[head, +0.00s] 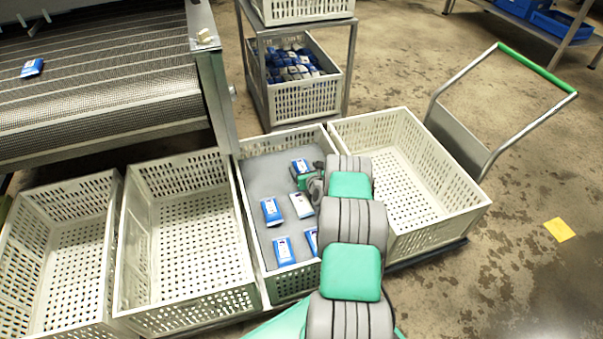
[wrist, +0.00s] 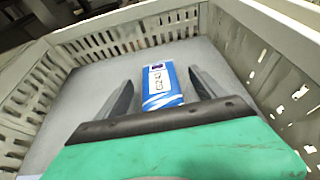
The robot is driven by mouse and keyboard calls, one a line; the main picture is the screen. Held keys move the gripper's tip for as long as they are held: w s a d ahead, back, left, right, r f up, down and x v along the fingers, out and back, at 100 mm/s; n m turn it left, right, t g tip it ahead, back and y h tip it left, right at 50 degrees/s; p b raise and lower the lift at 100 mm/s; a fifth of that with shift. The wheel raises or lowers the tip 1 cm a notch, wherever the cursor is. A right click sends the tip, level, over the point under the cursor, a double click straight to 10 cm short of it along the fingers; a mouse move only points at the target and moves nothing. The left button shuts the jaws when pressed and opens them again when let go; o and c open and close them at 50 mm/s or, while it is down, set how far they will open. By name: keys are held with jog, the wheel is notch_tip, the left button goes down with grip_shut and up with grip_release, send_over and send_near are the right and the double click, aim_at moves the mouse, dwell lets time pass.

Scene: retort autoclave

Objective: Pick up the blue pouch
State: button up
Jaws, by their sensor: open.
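A blue and white pouch (wrist: 162,84) lies flat on the grey floor of a crate, between the open fingers of my gripper (wrist: 162,92) in the wrist view. The fingers stand to either side of it, and I cannot tell whether they touch it. In the head view a pouch (head: 300,167) lies just beyond my gripper (head: 303,180), in the far part of the crate (head: 243,205). Other blue and white pouches (head: 271,211) (head: 284,250) lie nearer in the same crate. A mostly white one (head: 301,205) lies beside them. Another is partly hidden by my arm.
Empty perforated crates stand on the left (head: 177,165) and right (head: 470,205) of this crate. A conveyor (head: 100,85) with a pouch on it is at the back left. A rack (head: 350,60) holds a crate full of pouches. A green-handled cart (head: 535,120) is on the right.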

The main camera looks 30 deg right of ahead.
jog(key=shift+w+d+f, duration=0.1)
jog(key=shift+w+f, duration=0.45)
jog(key=shift+w, duration=0.1)
jog(key=shift+w+r, duration=0.1)
jog(key=shift+w, duration=0.15)
jog(key=c, duration=1.5)
